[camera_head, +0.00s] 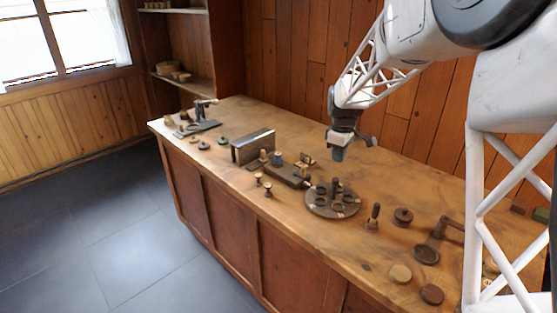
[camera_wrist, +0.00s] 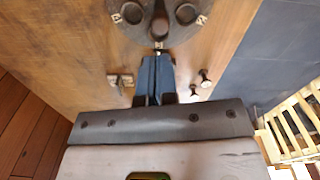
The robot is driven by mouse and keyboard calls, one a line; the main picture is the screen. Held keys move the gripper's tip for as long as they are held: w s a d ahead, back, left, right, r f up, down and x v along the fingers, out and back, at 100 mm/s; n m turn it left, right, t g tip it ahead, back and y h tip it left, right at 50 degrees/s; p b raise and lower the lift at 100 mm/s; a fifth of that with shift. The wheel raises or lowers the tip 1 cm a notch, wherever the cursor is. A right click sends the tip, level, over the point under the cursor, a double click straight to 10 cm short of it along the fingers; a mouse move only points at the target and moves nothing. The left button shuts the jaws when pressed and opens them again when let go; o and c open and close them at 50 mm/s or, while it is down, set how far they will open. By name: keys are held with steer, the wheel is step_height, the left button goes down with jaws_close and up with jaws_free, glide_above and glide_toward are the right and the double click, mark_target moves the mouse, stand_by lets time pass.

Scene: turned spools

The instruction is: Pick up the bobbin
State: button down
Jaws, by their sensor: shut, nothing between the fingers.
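My gripper (camera_head: 338,155) hangs above the wooden workbench, shut and empty; in the wrist view its closed fingers (camera_wrist: 157,62) point toward the round dark tray. I cannot tell for sure which piece is the bobbin. Two small spool-shaped wooden pieces stand near the bench's front edge, one (camera_head: 258,178) behind the other (camera_head: 268,190). A similar small piece (camera_wrist: 205,76) shows right of my fingers in the wrist view. A dark, squat spool (camera_head: 403,216) stands farther right, and a small blue-wound piece (camera_head: 277,157) is on the dark block. My gripper touches none of these.
The round tray (camera_head: 318,209) holds several dark pieces. A dark block (camera_head: 287,177), an upright metal-faced box (camera_head: 240,155) and a peg on a base (camera_head: 372,222) stand on the workbench (camera_head: 300,245). A dark crank-like tool (camera_head: 426,254) lies at right. The back middle of the bench is bare.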

steer(key=c, duration=0.7)
jaws_free()
steer(key=shift+c, duration=0.2)
steer(key=w+a+f+n, duration=0.2)
steer(key=w+a+n, duration=0.1)
steer(key=w+a, duration=0.6)
steer(key=n, duration=0.4)
glide_above(278, 154)
steer(key=f, duration=0.2)
steer(key=shift+w+f, duration=0.2)
steer(key=shift+f, duration=0.2)
steer(key=shift+f, duration=1.3)
